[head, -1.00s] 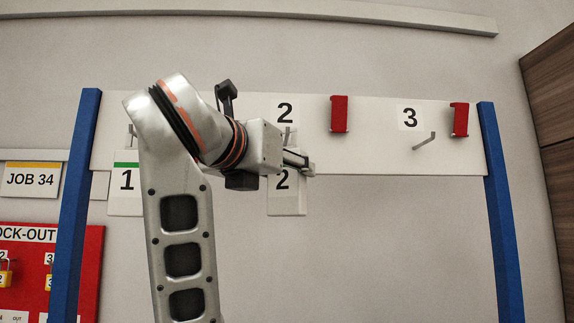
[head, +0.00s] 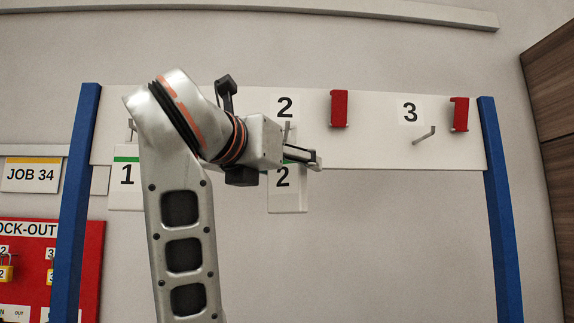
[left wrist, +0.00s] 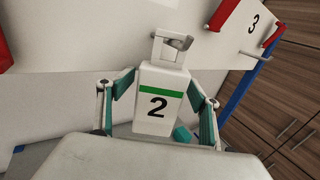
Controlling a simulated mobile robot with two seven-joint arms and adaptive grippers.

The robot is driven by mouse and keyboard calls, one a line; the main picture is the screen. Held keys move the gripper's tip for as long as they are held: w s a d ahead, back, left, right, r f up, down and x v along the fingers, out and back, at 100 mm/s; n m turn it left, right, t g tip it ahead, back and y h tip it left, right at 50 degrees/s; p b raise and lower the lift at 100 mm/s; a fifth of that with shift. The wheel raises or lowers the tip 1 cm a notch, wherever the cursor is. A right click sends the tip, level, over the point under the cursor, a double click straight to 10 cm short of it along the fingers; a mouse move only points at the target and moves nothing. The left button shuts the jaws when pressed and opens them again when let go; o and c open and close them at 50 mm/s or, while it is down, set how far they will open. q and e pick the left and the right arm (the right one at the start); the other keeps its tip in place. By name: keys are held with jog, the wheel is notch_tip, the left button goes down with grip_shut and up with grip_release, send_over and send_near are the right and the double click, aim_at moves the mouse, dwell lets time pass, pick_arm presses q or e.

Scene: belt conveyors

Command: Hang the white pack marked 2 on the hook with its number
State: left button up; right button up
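The white pack marked 2 (head: 287,195) has a green stripe and hangs upright below the board's number 2 label (head: 285,106). In the left wrist view the pack (left wrist: 158,100) shows its top handle loop (left wrist: 157,48), with a grey hook tip (left wrist: 181,43) showing at the loop. The number 2 hook (head: 287,130) also shows in the head view, above the pack. My left gripper (head: 315,160) is at the pack's upper part. In the left wrist view its fingers (left wrist: 160,84) stand spread on both sides of the pack and look open.
A pack marked 1 (head: 126,190) hangs at the left, partly behind my arm. Red blocks (head: 339,108) and (head: 460,114) stick out from the white board (head: 375,145). The number 3 hook (head: 424,136) is empty. Blue posts (head: 500,190) flank the board.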

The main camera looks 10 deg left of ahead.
pick_arm(q)
jog(key=shift+s+a, duration=0.1)
jog(key=v, duration=1.1)
jog(key=shift+s, duration=0.4)
jog(key=shift+f, duration=0.1)
